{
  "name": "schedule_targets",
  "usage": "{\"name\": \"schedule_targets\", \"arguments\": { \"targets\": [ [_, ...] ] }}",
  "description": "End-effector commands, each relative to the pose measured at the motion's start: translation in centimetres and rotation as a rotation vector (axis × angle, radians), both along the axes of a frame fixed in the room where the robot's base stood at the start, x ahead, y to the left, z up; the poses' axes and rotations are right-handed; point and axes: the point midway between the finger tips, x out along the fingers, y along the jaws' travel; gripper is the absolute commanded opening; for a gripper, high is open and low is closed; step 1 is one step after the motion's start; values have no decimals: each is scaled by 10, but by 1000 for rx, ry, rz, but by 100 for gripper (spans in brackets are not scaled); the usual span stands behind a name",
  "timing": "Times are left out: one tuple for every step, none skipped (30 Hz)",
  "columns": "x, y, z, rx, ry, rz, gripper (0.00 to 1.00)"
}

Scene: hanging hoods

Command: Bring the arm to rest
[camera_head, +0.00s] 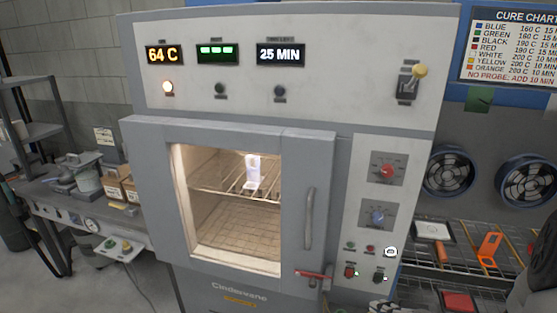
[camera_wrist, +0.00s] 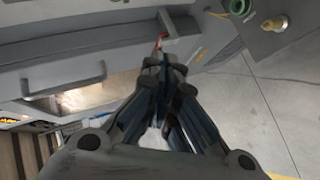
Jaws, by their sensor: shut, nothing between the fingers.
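My gripper (camera_wrist: 164,66) is shut and empty in the wrist view, its dark fingers together in mid-picture. The red latch handle (camera_wrist: 160,40) shows just beyond the fingertips there; I cannot tell whether they touch. In the head view the oven (camera_head: 290,85) has its door (camera_head: 295,150) closed, with the red latch handle (camera_head: 314,274) at its lower right corner. A white piece (camera_head: 253,172) stands on the lit upper rack behind the window. Dark parts of my arm may show at the bottom right edge of the head view.
The displays read 64 C and 25 MIN. A yellow-knobbed lever (camera_head: 420,71) points up at the panel's right. A wire shelf (camera_head: 450,238) with an orange hood-like piece (camera_head: 489,249) stands right. A cluttered bench (camera_head: 75,205) stands left. Bare floor (camera_wrist: 270,110) shows right in the wrist view.

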Motion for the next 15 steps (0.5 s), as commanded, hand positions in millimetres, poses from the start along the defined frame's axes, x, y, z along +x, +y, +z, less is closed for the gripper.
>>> {"name": "schedule_targets", "arguments": {
  "targets": [
    [2,14,17,-64,-42,82,0],
    [1,21,23,-99,-61,125,0],
    [0,31,30,-145,-87,184,0],
    [-1,39,36,-180,-107,227,0],
    [-3,46,42,-214,-128,273,0],
    [-6,57,49,-264,-158,336,0],
    [-8,64,55,-302,-183,383,0],
    [-11,72,61,-342,-208,434,0],
    [-15,83,68,-398,-245,503,0],
    [-19,91,74,-443,-276,560,0],
    [-23,100,80,-490,-309,618,0],
    [-30,112,88,-557,-356,703,0],
    [-36,121,94,-611,-396,770,0],
    [-43,130,100,-670,-440,843,0],
    [-54,143,109,-757,-507,951,0]
  ]
}}
